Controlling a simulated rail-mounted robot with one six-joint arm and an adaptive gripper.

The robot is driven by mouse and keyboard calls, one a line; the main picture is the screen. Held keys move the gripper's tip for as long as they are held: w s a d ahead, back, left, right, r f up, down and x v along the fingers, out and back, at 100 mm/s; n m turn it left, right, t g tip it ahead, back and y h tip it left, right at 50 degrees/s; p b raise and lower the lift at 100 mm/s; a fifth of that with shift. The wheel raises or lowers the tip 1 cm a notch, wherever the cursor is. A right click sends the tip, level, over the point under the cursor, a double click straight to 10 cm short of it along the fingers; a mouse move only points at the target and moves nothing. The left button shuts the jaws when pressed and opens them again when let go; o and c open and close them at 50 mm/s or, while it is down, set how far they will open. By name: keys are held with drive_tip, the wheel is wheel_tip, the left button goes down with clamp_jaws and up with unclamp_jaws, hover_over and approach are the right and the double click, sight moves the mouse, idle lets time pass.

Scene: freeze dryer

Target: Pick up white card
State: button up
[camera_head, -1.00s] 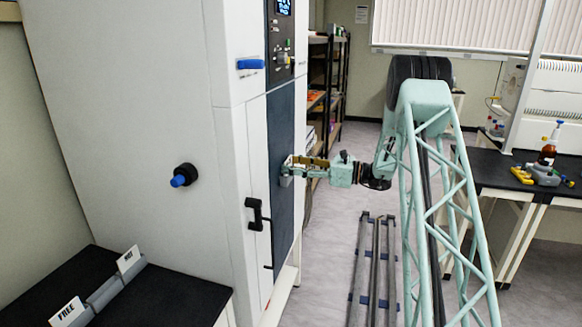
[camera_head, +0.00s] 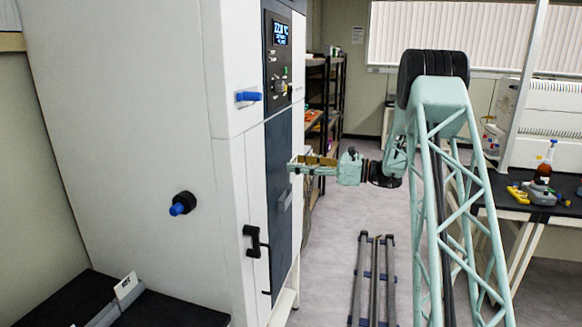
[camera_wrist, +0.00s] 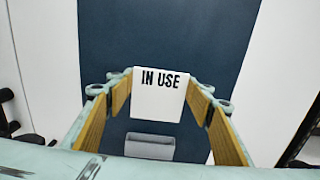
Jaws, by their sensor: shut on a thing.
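The white card (camera_wrist: 158,95) with "IN USE" printed on it is between the fingertips of my gripper (camera_wrist: 160,90) in the wrist view. My gripper is shut on the card. In the head view my gripper (camera_head: 297,166) is in front of the dark front panel (camera_head: 279,170) of the tall white machine; the card is hard to make out there. An empty-looking grey holder (camera_wrist: 150,146) shows on the panel, below the card in the wrist view. It also shows in the head view (camera_head: 284,199), below my gripper.
A black door handle (camera_head: 254,241) and a blue-capped knob (camera_head: 182,203) stick out of the machine. A shelf rack (camera_head: 325,105) stands behind. A bench with bottles (camera_head: 544,170) is at right.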

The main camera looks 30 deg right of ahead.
drive_tip(key=p+v, duration=0.2)
drive_tip(key=v, duration=1.4)
drive_tip(key=shift+s+d, duration=0.2)
drive_tip(key=shift+s, duration=0.15)
drive_tip(key=shift+o, duration=1.2)
drive_tip(key=c, duration=0.5)
drive_tip(key=shift+o, duration=0.2)
drive_tip(key=shift+r, duration=0.15)
